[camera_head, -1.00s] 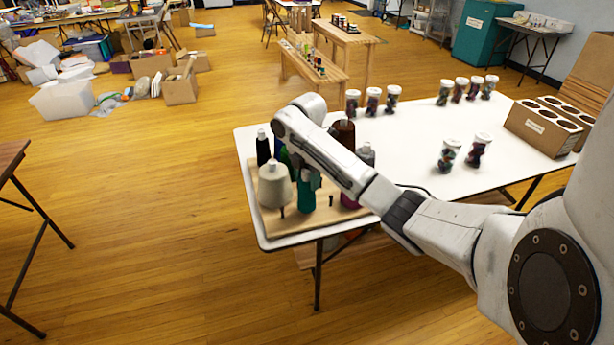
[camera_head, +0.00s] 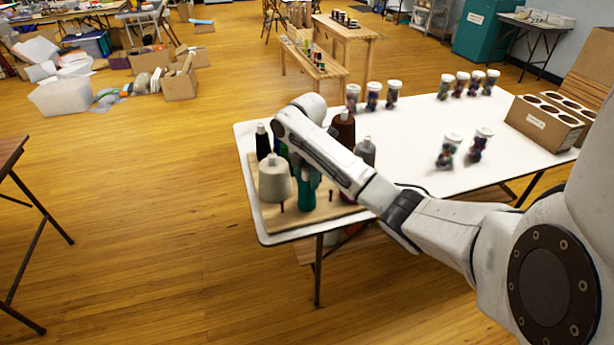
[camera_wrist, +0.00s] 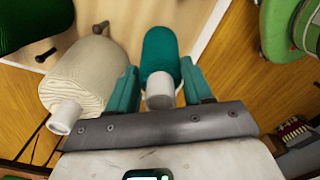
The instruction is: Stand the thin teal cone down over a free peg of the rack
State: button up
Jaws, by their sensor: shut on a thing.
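The teal cone (camera_wrist: 160,50) is between the two teal fingers of my gripper (camera_wrist: 158,75) in the wrist view, its white tip toward my palm. My gripper (camera_head: 306,174) is shut on it. In the head view the teal cone (camera_head: 306,195) hangs tip up over the front of the wooden rack (camera_head: 318,217), partly hidden by my arm. I cannot tell whether its base touches the rack. A bare dark peg (camera_head: 282,208) shows at the rack's front edge, and another bare peg (camera_head: 331,197) stands to the right of the cone.
A cream cone (camera_head: 274,182) stands close left of the teal one. Black (camera_head: 262,145), brown (camera_head: 343,130) and grey (camera_head: 365,152) cones stand behind. Filled jars (camera_head: 448,152) and a cardboard holder (camera_head: 543,125) occupy the table's right side. The white tabletop (camera_head: 420,125) is clear between.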

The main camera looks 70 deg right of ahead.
jog(key=shift+f, duration=0.1)
jog(key=o, duration=1.4)
jog(key=shift+o, duration=0.2)
notch_tip(320, 180, up, 11)
jog(key=p, duration=0.3)
jog(key=shift+f, duration=0.1)
